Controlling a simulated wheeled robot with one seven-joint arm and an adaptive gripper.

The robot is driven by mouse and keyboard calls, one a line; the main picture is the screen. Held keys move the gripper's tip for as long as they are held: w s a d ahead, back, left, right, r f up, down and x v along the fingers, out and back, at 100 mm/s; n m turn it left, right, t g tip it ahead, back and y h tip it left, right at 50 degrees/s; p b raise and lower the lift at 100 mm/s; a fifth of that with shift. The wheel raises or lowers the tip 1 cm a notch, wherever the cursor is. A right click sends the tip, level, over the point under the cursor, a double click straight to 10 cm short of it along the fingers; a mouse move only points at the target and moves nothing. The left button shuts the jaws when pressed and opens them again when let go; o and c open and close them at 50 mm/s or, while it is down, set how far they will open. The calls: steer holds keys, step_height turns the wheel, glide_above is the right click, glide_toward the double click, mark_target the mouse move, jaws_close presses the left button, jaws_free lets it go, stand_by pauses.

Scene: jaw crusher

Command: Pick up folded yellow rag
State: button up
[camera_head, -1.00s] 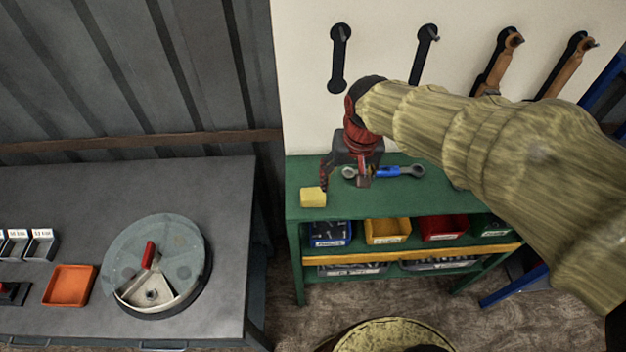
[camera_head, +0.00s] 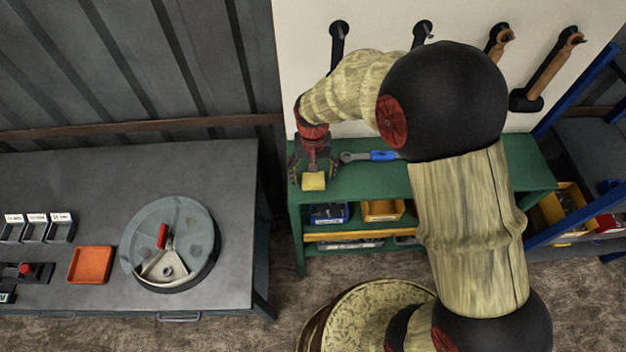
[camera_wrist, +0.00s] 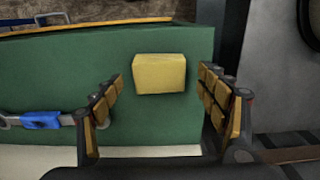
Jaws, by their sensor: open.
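The folded yellow rag (camera_head: 314,181) is a small yellow block on the left end of the green shelf top. In the wrist view the rag (camera_wrist: 160,73) lies ahead of the fingers, roughly midway between them in the picture. My gripper (camera_head: 314,172) is open with its fingers pointing down over the rag. It also shows in the wrist view (camera_wrist: 165,103), with one finger on each side and nothing held. I cannot tell how far the fingertips are above the shelf.
A blue-handled wrench (camera_head: 380,155) lies on the green shelf (camera_head: 350,185) to the right of the rag. Bins sit below. A grey bench (camera_head: 100,175) with a round lidded pan (camera_head: 190,225) and an orange tray (camera_head: 90,265) stands left. Tools hang on the wall behind.

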step_height(320, 180, down, 2)
steer(key=shift+f, duration=0.15)
steer(key=c, duration=0.3)
steer(key=c, duration=0.7)
steer(key=shift+c, duration=0.2)
